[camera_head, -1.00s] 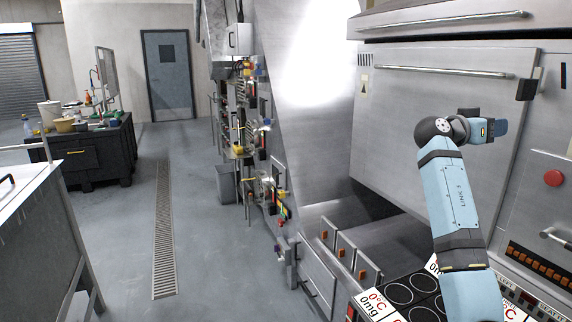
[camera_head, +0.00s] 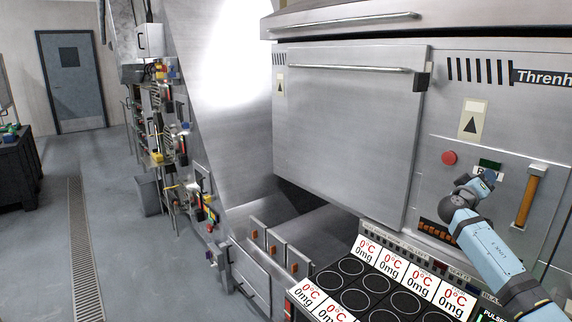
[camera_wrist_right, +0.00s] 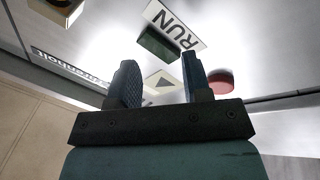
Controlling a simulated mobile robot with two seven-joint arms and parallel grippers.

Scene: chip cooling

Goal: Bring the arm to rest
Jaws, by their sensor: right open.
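My right arm (camera_head: 495,255) is light blue and reaches up from the lower right corner in the head view. My right gripper (camera_head: 485,181) is in front of the machine's control panel, just below the green RUN button. In the right wrist view, the two dark fingers of my right gripper (camera_wrist_right: 158,72) stand apart with nothing between them. The green button (camera_wrist_right: 158,43) with its RUN label is ahead of the fingertips. Whether the gripper touches the panel cannot be told. My left gripper is not in view.
A red button (camera_head: 449,158) and an orange lever (camera_head: 530,195) flank my right gripper on the panel. A large steel door (camera_head: 345,120) is to its left. Below are black round cells with white readouts (camera_head: 366,246). Open floor (camera_head: 115,215) lies at the left.

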